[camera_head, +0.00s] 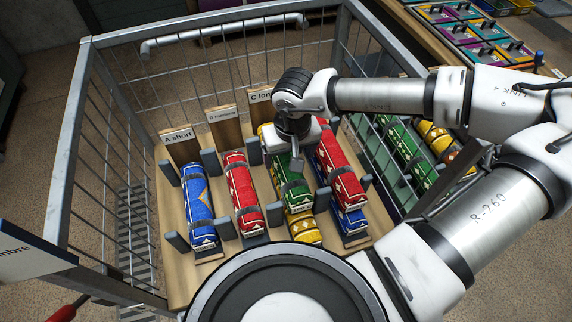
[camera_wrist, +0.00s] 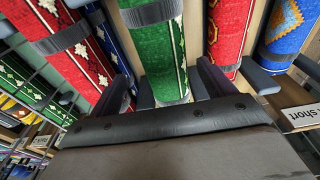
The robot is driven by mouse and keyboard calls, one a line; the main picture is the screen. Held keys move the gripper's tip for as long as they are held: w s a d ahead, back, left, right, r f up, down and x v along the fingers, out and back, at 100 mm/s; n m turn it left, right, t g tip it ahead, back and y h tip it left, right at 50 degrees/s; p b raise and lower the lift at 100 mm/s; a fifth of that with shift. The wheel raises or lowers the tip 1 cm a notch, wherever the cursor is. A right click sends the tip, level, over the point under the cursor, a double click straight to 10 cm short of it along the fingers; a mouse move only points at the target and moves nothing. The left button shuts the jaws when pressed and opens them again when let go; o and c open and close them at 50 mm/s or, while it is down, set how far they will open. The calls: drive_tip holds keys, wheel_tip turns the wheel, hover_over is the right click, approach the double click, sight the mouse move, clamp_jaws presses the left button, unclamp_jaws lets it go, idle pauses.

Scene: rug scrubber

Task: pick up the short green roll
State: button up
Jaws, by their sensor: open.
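A green roll (camera_head: 293,190) with a white border pattern and grey straps lies on top of a yellow roll (camera_head: 306,232) in the crate. My gripper (camera_head: 297,160) is over the green roll's far part and hides some of it. In the wrist view the green roll (camera_wrist: 157,55) runs between the two open fingers of my gripper (camera_wrist: 168,84). One finger is on each side of it, and nothing is visibly gripped. Whether the fingers touch it I cannot tell.
Blue (camera_head: 198,205) and red (camera_head: 243,193) rolls lie to the left; another red roll (camera_head: 340,178) lies on blue at right. Grey upright posts (camera_head: 174,242) divide the rows. Wire mesh walls with a metal frame (camera_head: 75,140) surround them. More green rolls (camera_head: 405,150) are beyond the right wall.

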sight(286, 161)
drive_tip(key=f, duration=0.1)
drive_tip(key=f+p, duration=0.1)
drive_tip(key=f, duration=0.3)
drive_tip(key=shift+w+a, duration=0.15)
drive_tip(key=shift+a, duration=0.25)
drive_tip(key=c, duration=1.1)
